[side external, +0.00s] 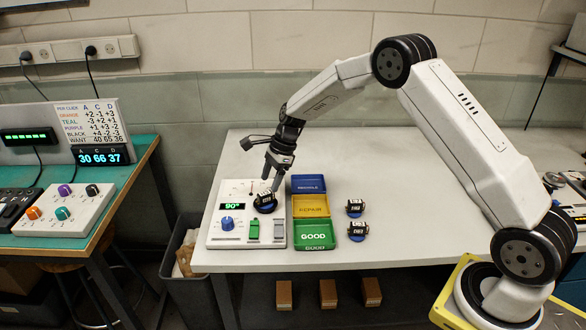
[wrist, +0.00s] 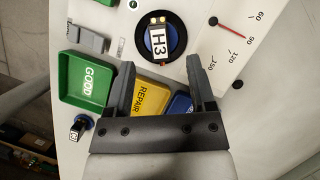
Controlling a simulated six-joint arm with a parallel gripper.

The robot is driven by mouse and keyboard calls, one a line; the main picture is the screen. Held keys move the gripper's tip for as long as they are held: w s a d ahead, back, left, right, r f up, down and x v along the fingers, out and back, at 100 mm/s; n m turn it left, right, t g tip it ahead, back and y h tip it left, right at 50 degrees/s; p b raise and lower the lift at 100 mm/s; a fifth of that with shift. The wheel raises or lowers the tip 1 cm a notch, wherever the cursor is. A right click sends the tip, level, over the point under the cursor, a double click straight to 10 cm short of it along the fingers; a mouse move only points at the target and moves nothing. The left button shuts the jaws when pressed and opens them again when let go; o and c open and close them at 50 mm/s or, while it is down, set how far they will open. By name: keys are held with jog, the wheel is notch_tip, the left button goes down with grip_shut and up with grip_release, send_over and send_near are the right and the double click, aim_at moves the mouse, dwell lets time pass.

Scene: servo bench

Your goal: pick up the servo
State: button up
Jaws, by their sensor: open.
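A dark servo with a white H3 label (wrist: 159,43) sits on a blue disc in the round black socket of the white tester (side external: 213,238). In the side view this servo (side external: 265,200) is partly hidden by my gripper (side external: 271,182), which points down just over it. In the wrist view my gripper (wrist: 160,72) is open and empty, its fingers apart, with the servo just beyond the fingertips, roughly centred between them. Two more labelled servos, a rear one (side external: 355,207) and a front one (side external: 357,230), stand on the table to the right of the trays.
The blue tray (side external: 308,183), the yellow REPAIR tray (side external: 311,208) and the green GOOD tray (side external: 313,230) stand right of the tester. The tester display (side external: 232,206) reads 90°. A dial with a red needle (wrist: 232,28) lies beside the servo. The table's right middle is clear.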

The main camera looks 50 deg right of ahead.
aim_at(265, 193)
jog(key=shift+x, duration=2.6)
grip_shut()
